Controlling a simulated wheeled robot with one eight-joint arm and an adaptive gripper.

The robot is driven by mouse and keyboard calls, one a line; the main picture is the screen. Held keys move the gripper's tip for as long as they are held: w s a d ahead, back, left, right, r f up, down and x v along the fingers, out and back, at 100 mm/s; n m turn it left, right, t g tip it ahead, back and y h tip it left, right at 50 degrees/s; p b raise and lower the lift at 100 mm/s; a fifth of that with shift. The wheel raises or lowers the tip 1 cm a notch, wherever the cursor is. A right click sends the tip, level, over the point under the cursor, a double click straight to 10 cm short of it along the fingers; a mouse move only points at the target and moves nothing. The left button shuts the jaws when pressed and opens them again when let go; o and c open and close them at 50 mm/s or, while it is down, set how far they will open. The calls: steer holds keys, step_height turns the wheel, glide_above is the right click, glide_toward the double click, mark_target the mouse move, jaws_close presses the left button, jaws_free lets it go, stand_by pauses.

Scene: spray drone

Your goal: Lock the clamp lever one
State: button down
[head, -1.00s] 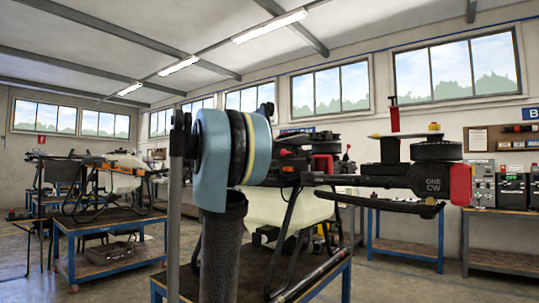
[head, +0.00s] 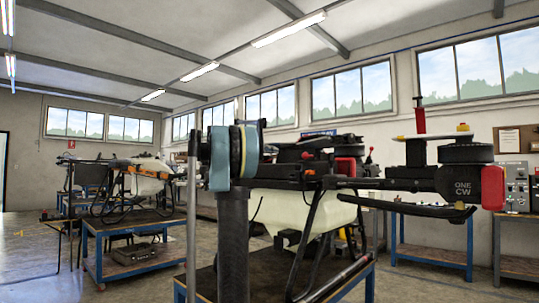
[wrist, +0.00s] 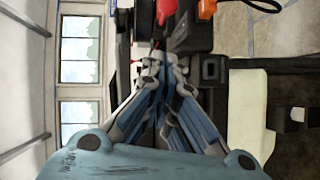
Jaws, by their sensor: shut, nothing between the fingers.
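The spray drone's arm marked ONE CW (head: 425,184) runs to the right in the head view, ending in a motor with a red block. A small red handle (head: 311,154) lies near its inner end by the drone body; I cannot tell for sure that it is clamp lever one. In the wrist view a red part (wrist: 166,10) and an orange-red part (wrist: 207,8) lie beyond my gripper (wrist: 157,62). The fingers are together and empty, pointing at dark drone parts; contact is unclear. In the head view my own arm hides the gripper.
The drone's white tank (head: 300,216) and black landing legs stand on a blue-framed cart (head: 365,270). A second drone (head: 130,180) stands on another cart (head: 130,235) at left. A blue workbench (head: 430,255) is behind at right. Open floor lies at left.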

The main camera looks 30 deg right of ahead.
mark_target(309, 156)
steer(key=s+d+f, duration=0.1)
steer(key=s+d, duration=0.3)
steer(key=d, duration=0.4)
steer(key=shift+s+d+f, duration=0.3)
steer(key=shift+d+f, duration=0.05)
steer(key=shift+a, duration=0.25)
